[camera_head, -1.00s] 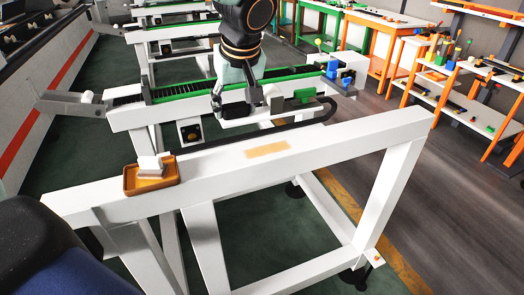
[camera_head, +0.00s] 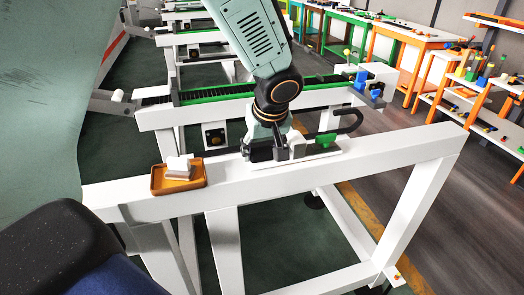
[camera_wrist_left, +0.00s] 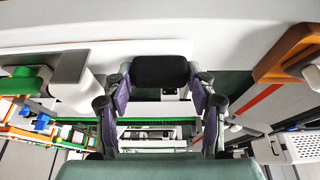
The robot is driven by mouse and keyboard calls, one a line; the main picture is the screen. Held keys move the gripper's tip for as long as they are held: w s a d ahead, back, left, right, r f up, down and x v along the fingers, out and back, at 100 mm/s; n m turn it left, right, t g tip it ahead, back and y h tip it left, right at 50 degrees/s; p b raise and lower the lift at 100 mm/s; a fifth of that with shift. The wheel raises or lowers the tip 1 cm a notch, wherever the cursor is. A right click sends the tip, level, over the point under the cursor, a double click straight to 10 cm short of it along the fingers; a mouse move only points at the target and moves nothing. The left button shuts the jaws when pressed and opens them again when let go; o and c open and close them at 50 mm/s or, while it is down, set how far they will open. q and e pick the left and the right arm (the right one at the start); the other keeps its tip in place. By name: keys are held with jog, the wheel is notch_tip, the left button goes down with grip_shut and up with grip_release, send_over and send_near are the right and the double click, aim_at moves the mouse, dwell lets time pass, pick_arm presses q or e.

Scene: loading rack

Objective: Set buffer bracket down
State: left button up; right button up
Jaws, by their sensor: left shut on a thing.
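The buffer bracket (camera_head: 299,154) is a pale grey plate with upright blocks and a green knob (camera_head: 326,140). It is level on, or just above, the top of the white beam (camera_head: 390,146); contact is hard to tell. My left gripper (camera_head: 264,152) is shut on the bracket's dark end, pointing down at the beam. In the left wrist view, the fingers (camera_wrist_left: 160,100) flank the dark block (camera_wrist_left: 160,72), and the green knob (camera_wrist_left: 25,80) shows at the left. The tan patch seen earlier on the beam is hidden. My right gripper is not in view.
An orange tray (camera_head: 156,187) with a white and grey block (camera_head: 178,168) stands on the beam left of the bracket. A green-edged conveyor (camera_head: 225,92) runs behind. The beam right of the bracket is clear.

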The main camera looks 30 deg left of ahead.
pick_arm(q)
jog(key=shift+d+r, duration=0.1)
jog(key=shift+d, duration=0.35)
jog(key=shift+w+a, duration=0.1)
jog(key=shift+a, duration=0.1)
jog(key=o, duration=0.9)
jog(key=shift+a+f, duration=0.25)
jog(key=shift+f, duration=0.1)
jog(key=shift+o, duration=1)
jog(key=shift+a, duration=0.1)
jog(key=o, duration=0.3)
jog(key=shift+d+r, duration=0.15)
jog(key=shift+d, duration=0.05)
jog(key=shift+d+r, duration=0.1)
jog(key=shift+d, duration=0.15)
jog(key=shift+a, duration=0.2)
jog(key=shift+a+r, duration=0.1)
jog(key=p+v, duration=0.1)
jog(key=v, duration=1)
jog(key=shift+s+r+p, duration=0.25)
jog(key=shift+r+p, duration=0.05)
jog(key=shift+p, duration=0.05)
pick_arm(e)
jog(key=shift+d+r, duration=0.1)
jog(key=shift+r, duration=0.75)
pick_arm(q)
jog(key=shift+s+d, duration=0.1)
jog(key=shift+d, duration=0.25)
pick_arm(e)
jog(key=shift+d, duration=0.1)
